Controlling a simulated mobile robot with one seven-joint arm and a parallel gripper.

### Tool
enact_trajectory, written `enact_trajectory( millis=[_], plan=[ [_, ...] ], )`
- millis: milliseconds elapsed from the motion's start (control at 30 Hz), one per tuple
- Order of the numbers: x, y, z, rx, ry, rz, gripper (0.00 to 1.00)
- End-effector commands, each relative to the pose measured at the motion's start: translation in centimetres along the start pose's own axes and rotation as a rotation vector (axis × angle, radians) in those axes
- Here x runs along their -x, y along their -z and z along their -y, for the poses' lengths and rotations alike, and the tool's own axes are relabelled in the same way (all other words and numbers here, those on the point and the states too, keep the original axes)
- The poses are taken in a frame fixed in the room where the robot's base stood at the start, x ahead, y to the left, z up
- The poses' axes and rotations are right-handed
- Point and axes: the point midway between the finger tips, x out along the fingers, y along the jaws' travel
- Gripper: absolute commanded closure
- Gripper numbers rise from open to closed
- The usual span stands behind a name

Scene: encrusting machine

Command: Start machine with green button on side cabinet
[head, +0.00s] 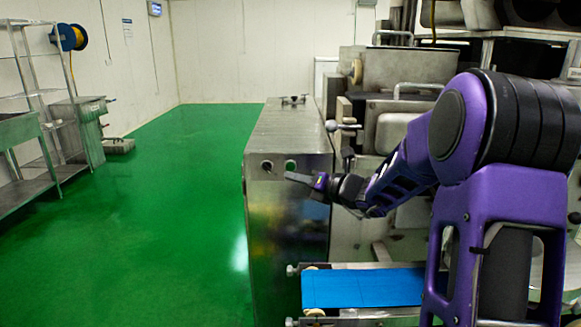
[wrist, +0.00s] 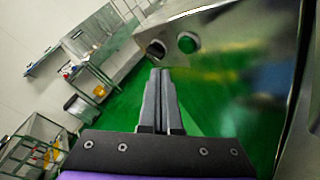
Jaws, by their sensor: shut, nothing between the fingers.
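The side cabinet (head: 288,225) is a tall steel box left of the machine. Its green button (head: 291,166) sits near the top of the front face, and a round dark fitting (head: 266,166) is to its left. In the wrist view the green button (wrist: 188,42) is ahead and right of the fingertips, and the dark fitting (wrist: 156,48) is just beyond them. My gripper (head: 287,176) is shut and empty, pointing at the cabinet just below the button. It also shows in the wrist view (wrist: 160,72). The fingers appear apart from the button; contact with the panel cannot be told.
A blue conveyor belt (head: 362,288) lies below my arm, right of the cabinet. The steel machine (head: 400,75) fills the right side. Steel shelves (head: 30,110) and a bench stand at the far left. Green floor (head: 170,210) left of the cabinet is clear.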

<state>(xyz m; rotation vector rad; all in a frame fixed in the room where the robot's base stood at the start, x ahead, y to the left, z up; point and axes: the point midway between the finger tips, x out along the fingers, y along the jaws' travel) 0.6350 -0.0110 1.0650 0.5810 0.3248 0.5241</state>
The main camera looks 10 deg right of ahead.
Motion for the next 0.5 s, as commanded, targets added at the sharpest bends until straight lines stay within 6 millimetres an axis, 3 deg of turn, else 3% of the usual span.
enact_trajectory(
  millis=[200, 500],
  plan=[
    [-1.7, -1.3, 1.0, 0.000, -0.002, -0.001, 1.00],
    [-2.3, -1.6, 1.6, 0.001, -0.001, -0.001, 1.00]
  ],
)
